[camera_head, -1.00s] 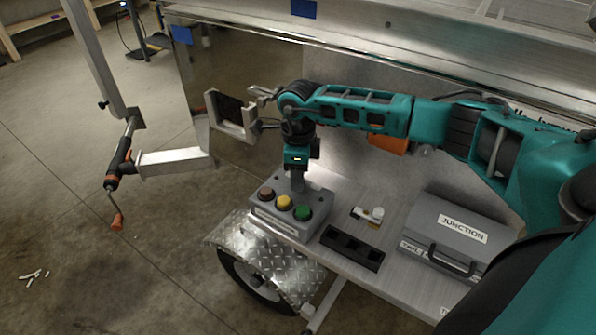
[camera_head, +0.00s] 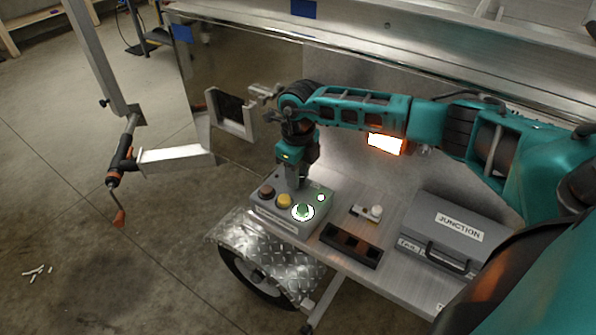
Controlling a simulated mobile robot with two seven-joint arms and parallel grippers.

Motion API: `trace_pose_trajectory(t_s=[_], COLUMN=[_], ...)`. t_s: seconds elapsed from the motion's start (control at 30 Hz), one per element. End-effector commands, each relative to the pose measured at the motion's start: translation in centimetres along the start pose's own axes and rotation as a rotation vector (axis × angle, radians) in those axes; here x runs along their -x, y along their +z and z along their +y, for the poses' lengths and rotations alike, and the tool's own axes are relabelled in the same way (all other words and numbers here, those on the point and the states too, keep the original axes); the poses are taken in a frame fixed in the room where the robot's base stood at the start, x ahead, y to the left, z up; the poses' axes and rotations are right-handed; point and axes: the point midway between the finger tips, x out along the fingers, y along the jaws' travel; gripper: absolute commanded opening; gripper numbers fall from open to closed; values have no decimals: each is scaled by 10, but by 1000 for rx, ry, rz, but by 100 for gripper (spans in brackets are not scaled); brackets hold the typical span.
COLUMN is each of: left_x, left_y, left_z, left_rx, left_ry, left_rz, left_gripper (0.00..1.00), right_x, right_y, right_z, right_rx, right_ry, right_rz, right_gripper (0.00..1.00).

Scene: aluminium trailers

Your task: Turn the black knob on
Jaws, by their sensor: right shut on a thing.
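My right gripper (camera_head: 293,183) points down at the back of the grey control box (camera_head: 286,223), behind its buttons. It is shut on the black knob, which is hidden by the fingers. On the box's front part are a red-brown button (camera_head: 266,192), a yellow button (camera_head: 284,201) and a green button (camera_head: 303,211), which is lit with a bright white ring. A small white light (camera_head: 321,197) glows at the box's right side. An orange lamp (camera_head: 386,143) behind my right arm glows brightly. My left gripper is not in view.
A grey case marked JUNCTION (camera_head: 452,228) sits right on the metal deck. A black tray with slots (camera_head: 351,245) and a small white-topped switch (camera_head: 372,212) lie between it and the box. A trailer jack (camera_head: 127,160) stands at left.

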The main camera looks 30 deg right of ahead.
Motion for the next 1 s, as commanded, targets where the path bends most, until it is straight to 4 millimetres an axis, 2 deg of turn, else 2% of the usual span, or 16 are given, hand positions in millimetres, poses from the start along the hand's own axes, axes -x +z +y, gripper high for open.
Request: trace_pose_trajectory(t_s=[0.3, 0.33, 0.6, 0.87, 1.0], left_x=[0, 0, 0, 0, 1], left_y=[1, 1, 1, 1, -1], left_z=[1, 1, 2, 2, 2], left_rx=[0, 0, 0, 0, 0], left_ry=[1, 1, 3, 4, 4], left_rz=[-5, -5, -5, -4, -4], left_gripper=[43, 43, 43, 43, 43], right_x=[1, 1, 0, 2, 17], right_y=[1, 1, 0, 0, 0], right_z=[-1, -1, 0, 0, -1], right_rx=[-5, -5, -3, -2, -2], right_ry=[0, 0, 0, 0, 0], right_rz=[-2, -2, -1, -1, -3], right_gripper=[5, 36, 61, 61, 61])
